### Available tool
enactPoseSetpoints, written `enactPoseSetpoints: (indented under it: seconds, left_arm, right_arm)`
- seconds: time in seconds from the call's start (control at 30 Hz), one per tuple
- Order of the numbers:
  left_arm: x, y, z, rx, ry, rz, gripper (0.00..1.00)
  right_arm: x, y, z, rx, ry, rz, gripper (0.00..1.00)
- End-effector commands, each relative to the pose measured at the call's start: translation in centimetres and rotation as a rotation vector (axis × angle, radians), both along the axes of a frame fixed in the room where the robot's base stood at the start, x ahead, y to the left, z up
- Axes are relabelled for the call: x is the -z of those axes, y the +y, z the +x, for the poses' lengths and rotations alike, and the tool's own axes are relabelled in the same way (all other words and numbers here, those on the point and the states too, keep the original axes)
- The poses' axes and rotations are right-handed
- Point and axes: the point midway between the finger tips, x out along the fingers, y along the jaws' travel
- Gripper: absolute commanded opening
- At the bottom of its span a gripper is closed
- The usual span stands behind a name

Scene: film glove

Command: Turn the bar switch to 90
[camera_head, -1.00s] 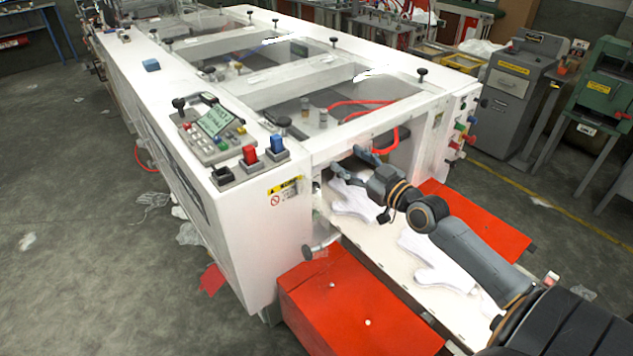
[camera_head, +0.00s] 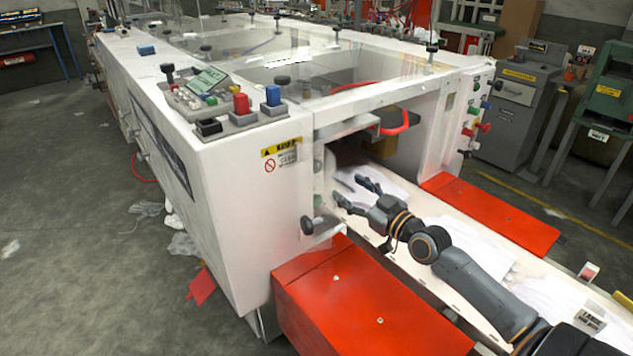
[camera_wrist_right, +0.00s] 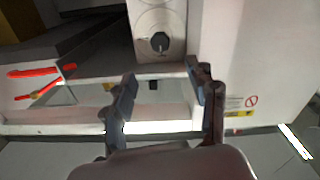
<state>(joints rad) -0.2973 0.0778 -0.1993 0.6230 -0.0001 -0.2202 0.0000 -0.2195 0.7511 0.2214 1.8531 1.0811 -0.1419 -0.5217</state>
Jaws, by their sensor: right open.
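A black knob (camera_wrist_right: 160,42) with a raised bar sits on a white plate with ring markings in the right wrist view; it looks like the bar switch, and I cannot read its angle marks. I cannot make it out in the head view. My right gripper (camera_head: 352,191) is open and empty at the mouth of the white machine (camera_head: 245,160), over the conveyor. In the right wrist view its two fingers (camera_wrist_right: 163,82) are spread below the knob and apart from it. My left gripper is not in view.
White glove shapes (camera_head: 480,248) lie on the pale conveyor (camera_head: 440,205) under my right arm. Red covers (camera_head: 350,290) flank it. A round black side handle (camera_head: 307,225) sticks out near the gripper. A control panel (camera_head: 212,97) with buttons is on the machine's top left.

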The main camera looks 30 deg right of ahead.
Motion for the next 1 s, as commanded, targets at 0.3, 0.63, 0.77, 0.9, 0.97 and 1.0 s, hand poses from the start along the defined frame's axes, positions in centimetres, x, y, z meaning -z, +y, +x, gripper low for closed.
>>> enactPoseSetpoints:
  seconds: [0.3,0.63,0.77,0.9,0.97,1.0]
  left_arm:
    - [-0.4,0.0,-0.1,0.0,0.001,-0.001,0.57]
    - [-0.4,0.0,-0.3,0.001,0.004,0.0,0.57]
    - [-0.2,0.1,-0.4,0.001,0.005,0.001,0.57]
    - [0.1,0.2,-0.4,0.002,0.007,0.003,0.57]
    - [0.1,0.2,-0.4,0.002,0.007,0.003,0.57]
    - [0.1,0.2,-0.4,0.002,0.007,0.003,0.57]
  right_arm:
    - [-0.2,0.2,3.5,0.001,-0.003,0.002,0.58]
    - [0.0,0.7,9.4,0.002,-0.002,0.002,0.58]
    - [0.0,0.9,11.4,0.001,-0.002,0.001,0.58]
    - [0.1,1.0,12.9,0.001,-0.001,0.002,0.58]
    - [0.1,1.1,13.3,0.0,-0.001,0.001,0.58]
    - [0.1,1.1,13.4,0.0,-0.001,0.001,0.58]
